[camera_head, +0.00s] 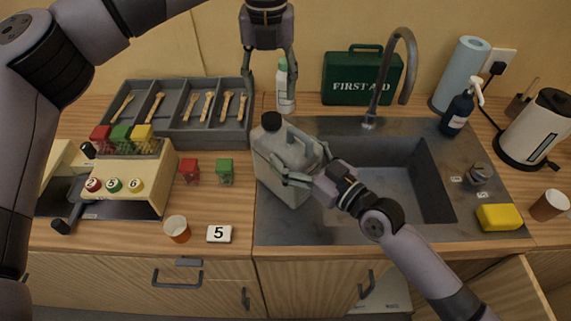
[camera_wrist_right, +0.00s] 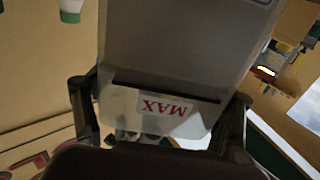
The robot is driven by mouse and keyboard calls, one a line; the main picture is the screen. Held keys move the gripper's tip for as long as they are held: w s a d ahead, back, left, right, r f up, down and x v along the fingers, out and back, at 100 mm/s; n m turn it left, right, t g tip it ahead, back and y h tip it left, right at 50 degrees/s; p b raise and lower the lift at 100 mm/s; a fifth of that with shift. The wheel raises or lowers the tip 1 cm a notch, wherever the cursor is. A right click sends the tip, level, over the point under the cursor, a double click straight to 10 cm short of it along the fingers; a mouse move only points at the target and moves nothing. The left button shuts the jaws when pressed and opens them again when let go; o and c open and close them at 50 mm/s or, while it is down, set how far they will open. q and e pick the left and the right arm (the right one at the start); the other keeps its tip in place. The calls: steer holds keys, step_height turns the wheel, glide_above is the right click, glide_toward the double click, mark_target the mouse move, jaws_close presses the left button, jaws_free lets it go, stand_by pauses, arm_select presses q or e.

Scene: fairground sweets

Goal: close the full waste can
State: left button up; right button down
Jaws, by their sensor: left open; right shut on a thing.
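The waste can (camera_head: 277,160) is a grey canister standing at the left edge of the sink. A black cap (camera_head: 272,120) is at its top; I cannot tell how tightly it sits. My right gripper (camera_head: 304,170) is shut on the can from its right side. In the right wrist view the can (camera_wrist_right: 180,45) fills the space between the fingers, with a red "MAX" label (camera_wrist_right: 165,107) on it. My left gripper (camera_head: 268,80) is open and empty, pointing down above the cap and apart from it.
A white bottle with a green top (camera_head: 285,88) stands just behind the can, close to my left gripper. A grey cutlery tray (camera_head: 170,136) lies left. The tap (camera_head: 385,75), a green first aid box (camera_head: 360,78) and the empty basin (camera_head: 400,180) are right.

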mark_target(272, 117)
arm_select(q)
steer(key=shift+f, duration=4)
steer(key=c, duration=1.2)
steer(key=m, duration=0.8)
steer(key=shift+m, duration=0.3)
steer(key=m, duration=1)
steer(key=o, duration=1.3)
